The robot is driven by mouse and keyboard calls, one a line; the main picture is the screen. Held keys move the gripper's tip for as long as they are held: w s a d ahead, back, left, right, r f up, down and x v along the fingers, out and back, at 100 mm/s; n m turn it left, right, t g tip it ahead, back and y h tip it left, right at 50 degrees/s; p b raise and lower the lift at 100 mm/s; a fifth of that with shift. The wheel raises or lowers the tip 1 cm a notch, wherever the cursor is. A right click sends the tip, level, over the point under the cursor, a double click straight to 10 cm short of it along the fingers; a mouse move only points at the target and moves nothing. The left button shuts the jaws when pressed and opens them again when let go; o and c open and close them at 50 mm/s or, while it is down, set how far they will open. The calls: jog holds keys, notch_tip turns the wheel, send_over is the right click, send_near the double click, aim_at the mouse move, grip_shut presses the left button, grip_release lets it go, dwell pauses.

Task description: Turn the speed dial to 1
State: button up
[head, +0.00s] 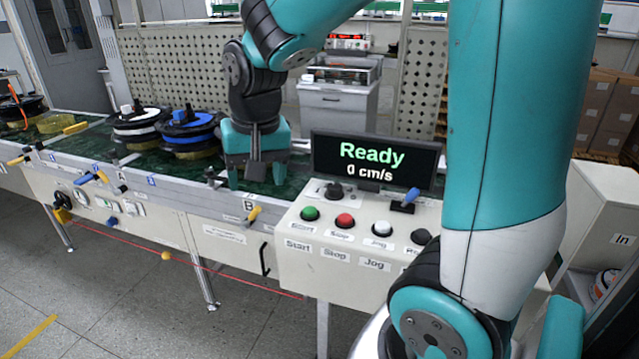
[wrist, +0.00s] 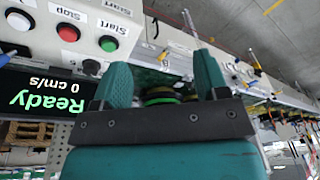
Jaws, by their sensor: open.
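A dark round knob (head: 335,191), which looks like the speed dial, sits on the control box behind the start and stop buttons, just below the display. Its scale and pointer are too small to read. The display (head: 372,160) reads "Ready" and "0 cm/s"; it also shows upside down in the wrist view (wrist: 50,92). My gripper (head: 258,180) is open and points down over the conveyor, left of the display and apart from the knob. In the wrist view the fingers (wrist: 162,68) are spread with nothing held between them.
Green (head: 310,213), red (head: 345,221) and white (head: 381,228) buttons line the box, with a blue-tipped lever (head: 410,198) behind them. Spools (head: 188,132) stand on the conveyor to the left. My arm covers the box's right end.

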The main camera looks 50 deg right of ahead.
jog(key=w+d+m+h, duration=0.25)
jog(key=d+m, duration=0.25)
jog(key=d, duration=0.4)
jog(key=m+g+h, duration=0.2)
jog(key=m, duration=0.4)
send_near(334, 186)
jog(key=shift+y, duration=0.25)
jog(key=p+x, duration=0.2)
jog(key=x, duration=0.6)
jog(key=shift+s+d+f, duration=0.1)
jog(key=shift+d+f, duration=0.05)
jog(key=shift+d, duration=0.15)
jog(key=shift+d+f, duration=0.3)
jog(key=shift+f, duration=0.35)
jog(key=c, duration=0.9)
